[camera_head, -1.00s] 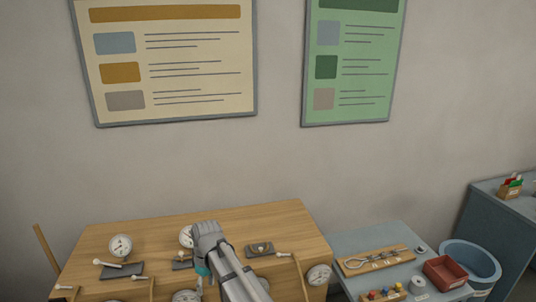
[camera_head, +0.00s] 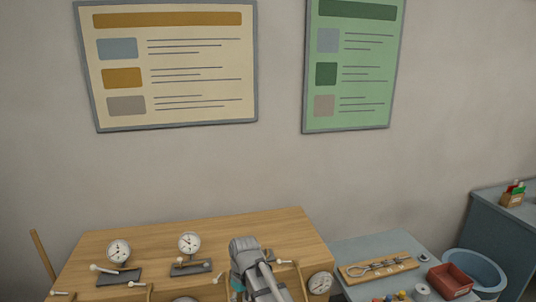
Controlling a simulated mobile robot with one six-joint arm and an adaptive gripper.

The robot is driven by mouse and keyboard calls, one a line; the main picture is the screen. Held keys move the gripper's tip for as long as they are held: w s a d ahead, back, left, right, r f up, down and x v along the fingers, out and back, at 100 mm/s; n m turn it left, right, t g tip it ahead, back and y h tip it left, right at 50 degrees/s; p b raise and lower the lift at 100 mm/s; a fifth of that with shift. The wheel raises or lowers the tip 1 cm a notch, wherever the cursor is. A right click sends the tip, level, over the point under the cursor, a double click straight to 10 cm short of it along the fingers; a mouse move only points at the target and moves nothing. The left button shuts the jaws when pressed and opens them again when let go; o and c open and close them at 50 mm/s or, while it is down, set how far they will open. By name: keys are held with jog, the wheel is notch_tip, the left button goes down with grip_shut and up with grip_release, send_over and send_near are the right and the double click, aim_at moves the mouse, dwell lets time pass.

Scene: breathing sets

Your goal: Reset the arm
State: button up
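My arm (camera_head: 262,280) reaches up from the bottom of the view, in front of the right part of the wooden bench (camera_head: 215,232). A grey arm joint is its highest visible part. The fingers of my gripper do not show, so I cannot see whether it holds anything.
Two white dial gauges (camera_head: 118,251) and (camera_head: 190,244) stand on the bench with levers beside them; another gauge (camera_head: 320,283) is on its front right.

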jog(key=s+d+f+m+b, duration=0.2)
jog(key=d+f+m+b, duration=0.1)
jog(key=d, duration=0.5)
jog(key=s+d+f+m+t+b, duration=0.1)
jog(key=s+d+f+m+b, duration=0.1)
jog(key=d, duration=0.6)
jog(key=s+d+f+m+h+b, duration=0.1)
jog(key=s+d+f+m+b, duration=0.1)
jog(key=d, duration=0.7)
jog(key=shift+s+f+m+b, duration=0.35)
jog(key=shift+f+m+b, duration=0.45)
jog(key=shift+f+m, duration=0.4)
jog(key=shift+f, duration=0.1)
